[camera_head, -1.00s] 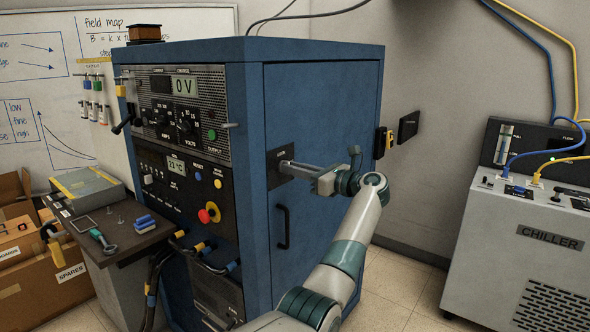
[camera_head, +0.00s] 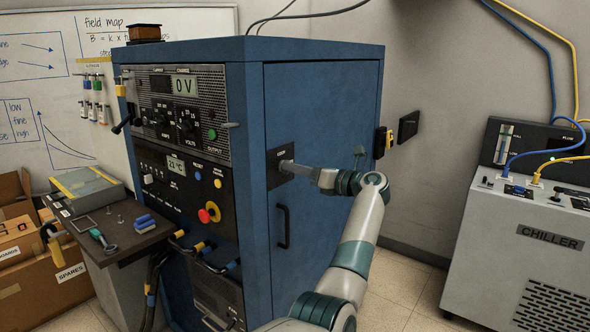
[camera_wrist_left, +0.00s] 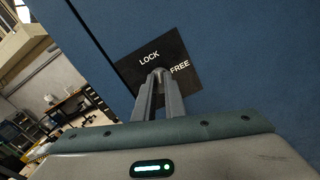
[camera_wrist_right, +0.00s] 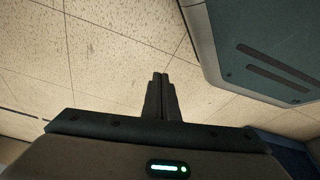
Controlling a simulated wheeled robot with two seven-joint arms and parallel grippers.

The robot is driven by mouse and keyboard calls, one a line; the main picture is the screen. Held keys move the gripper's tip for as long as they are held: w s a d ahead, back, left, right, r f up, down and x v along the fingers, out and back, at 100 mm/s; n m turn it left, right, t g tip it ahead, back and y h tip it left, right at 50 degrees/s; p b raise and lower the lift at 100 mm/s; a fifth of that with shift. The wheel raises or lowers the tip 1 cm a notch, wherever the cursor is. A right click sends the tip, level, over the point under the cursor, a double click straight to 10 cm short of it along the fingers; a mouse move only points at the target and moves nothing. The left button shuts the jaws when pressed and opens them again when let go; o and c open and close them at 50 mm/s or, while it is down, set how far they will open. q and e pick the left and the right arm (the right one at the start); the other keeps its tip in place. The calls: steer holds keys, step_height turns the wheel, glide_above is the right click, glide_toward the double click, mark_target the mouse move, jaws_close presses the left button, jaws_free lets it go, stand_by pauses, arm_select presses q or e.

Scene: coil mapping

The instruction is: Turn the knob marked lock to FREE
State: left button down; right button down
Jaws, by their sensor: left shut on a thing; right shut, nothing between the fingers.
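A dark plate (camera_head: 275,176) sits on the side door of the blue cabinet. In the left wrist view the plate (camera_wrist_left: 180,60) reads LOCK above the fingertips and FREE to their right, and it appears tilted. My left gripper (camera_head: 287,166) reaches the plate from the right, and its fingers (camera_wrist_left: 158,74) are closed together on the lock knob in front of the labels. The knob is hidden by the fingers, so its pointing direction cannot be read. My right gripper (camera_wrist_right: 161,76) shows only in its own wrist view, shut and empty, with beige tiles behind it.
The blue cabinet (camera_head: 330,110) has a black door handle (camera_head: 283,226) below the plate. Its front holds dials, displays and a red knob (camera_head: 209,212). A side table (camera_head: 120,240) stands left and a chiller (camera_head: 530,240) right. Open floor lies between cabinet and chiller.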

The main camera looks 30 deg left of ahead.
arm_select(q)
steer(key=shift+w+f+m+p, duration=0.1)
steer(key=shift+m+p, duration=1.6)
steer(key=shift+m, duration=1.85)
steer(key=shift+w+m+p, duration=0.1)
steer(key=shift+m+p, duration=1.6)
steer(key=shift+m, duration=1.85)
arm_select(e)
steer(key=shift+w+a+r+n+t+y, duration=0.1)
steer(key=shift+w+a+r+t+y, duration=0.1)
steer(key=shift+a+r+t, duration=0.4)
steer(key=shift+w+a+r+n+t+y, duration=0.1)
steer(key=shift+a+r+t+y, duration=0.1)
steer(key=shift+a+r+t, duration=0.4)
steer(key=shift+w+a+r+n+t+y, duration=0.15)
steer(key=shift+a+t, duration=0.25)
steer(key=shift+a, duration=0.45)
arm_select(q)
steer(key=c, duration=1.8)
jaws_free()
